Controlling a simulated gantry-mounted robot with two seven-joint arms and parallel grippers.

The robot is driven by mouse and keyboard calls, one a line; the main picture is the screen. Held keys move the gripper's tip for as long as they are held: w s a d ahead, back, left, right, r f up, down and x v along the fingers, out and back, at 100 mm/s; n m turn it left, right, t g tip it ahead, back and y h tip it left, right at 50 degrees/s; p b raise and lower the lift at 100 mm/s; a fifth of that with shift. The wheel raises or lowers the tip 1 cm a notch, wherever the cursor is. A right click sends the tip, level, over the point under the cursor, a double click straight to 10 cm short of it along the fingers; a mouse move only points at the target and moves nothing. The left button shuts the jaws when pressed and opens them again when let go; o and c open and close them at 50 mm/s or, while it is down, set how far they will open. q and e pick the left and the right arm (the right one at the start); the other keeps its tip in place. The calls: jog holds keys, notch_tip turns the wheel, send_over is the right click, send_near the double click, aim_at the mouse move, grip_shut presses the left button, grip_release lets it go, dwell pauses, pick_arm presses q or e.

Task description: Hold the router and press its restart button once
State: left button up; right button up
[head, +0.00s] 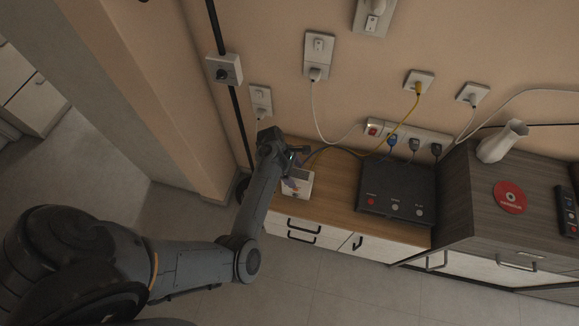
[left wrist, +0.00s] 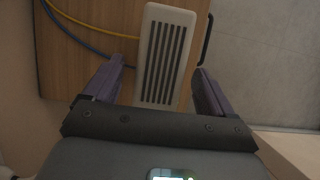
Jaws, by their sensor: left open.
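A small white box (head: 298,184), which looks like the router, stands on the left end of the wooden cabinet top. The left wrist view shows its slotted vent face (left wrist: 165,58). My left gripper (head: 292,158) is at this box and partly hides it in the head view. In the left wrist view its open fingers (left wrist: 158,75) lie on either side of the box. A gap shows at the left finger; the right finger looks close to the box's edge, and contact cannot be told. I cannot make out a restart button. My right gripper is not in view.
A black device (head: 396,191) with a red and two pale buttons sits right of the white box. A power strip (head: 408,138) with several plugs lies behind it. Yellow (left wrist: 95,24) and blue (left wrist: 75,40) cables run beside the box. A dark cabinet (head: 462,200) stands at the right.

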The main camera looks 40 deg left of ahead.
pick_arm(q)
jog(key=shift+b+x, duration=0.55)
jog(key=shift+x, duration=1.65)
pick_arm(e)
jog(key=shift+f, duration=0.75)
pick_arm(q)
jog(key=c, duration=1.3)
jog(key=shift+o, duration=0.2)
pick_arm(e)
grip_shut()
